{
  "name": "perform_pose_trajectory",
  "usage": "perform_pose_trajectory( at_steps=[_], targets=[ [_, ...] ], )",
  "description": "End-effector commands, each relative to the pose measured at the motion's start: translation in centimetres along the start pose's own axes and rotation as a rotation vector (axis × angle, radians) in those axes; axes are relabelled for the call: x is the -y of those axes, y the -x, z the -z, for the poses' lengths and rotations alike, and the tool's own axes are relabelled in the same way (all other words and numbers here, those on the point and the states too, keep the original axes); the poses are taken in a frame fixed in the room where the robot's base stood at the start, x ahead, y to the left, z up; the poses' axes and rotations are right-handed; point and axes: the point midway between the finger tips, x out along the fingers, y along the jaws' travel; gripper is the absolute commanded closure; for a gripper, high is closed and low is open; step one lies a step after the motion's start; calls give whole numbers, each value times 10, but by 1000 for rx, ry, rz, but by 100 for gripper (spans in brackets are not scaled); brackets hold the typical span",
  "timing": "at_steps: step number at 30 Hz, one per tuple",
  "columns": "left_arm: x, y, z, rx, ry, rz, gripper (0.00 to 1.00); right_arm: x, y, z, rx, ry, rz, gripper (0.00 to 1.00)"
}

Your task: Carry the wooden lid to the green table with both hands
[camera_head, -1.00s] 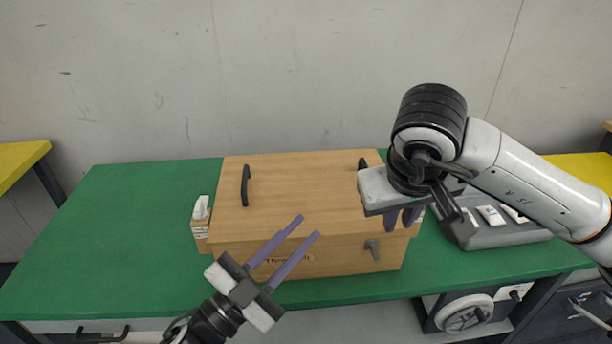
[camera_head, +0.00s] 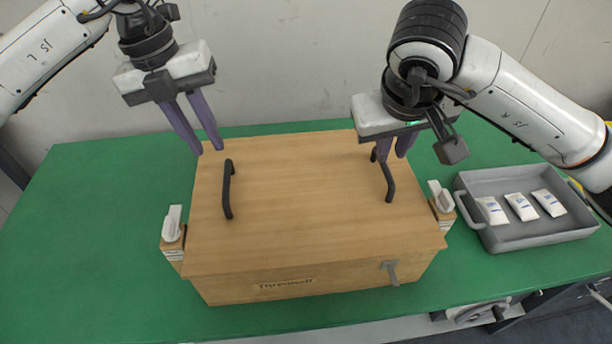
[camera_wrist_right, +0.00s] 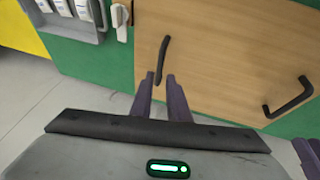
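The wooden lid (camera_head: 300,205) sits on a wooden box (camera_head: 330,286) on the green table (camera_head: 90,230). It has a black left handle (camera_head: 228,190) and a black right handle (camera_head: 388,182). My left gripper (camera_head: 208,151) is open and empty above the lid's back left corner, apart from the left handle. My right gripper (camera_head: 392,157) is open near the far end of the right handle. In the right wrist view that handle (camera_wrist_right: 162,60) lies just ahead of and between the fingertips; contact cannot be told.
A grey tray (camera_head: 480,185) with white packets stands right of the box. White clips on wooden blocks flank it, a left clip (camera_head: 172,223) and a right clip (camera_head: 441,197). The green table's left part is clear. A wall stands behind.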

Motion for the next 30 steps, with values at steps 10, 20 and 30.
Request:
perform_pose_trajectory(
  at_steps=[10, 20, 30],
  targets=[
    [1, -4, 0, -2, -2, 2, 80, 1, -3, 0, 1, 1, 1, 85],
    [2, -44, 2, -5, -4, 4, 80, 2, -44, -2, 7, 0, 5, 85],
    [2, -84, 1, -3, -3, 4, 80, 1, -84, -2, 7, -2, 3, 85]
  ],
)
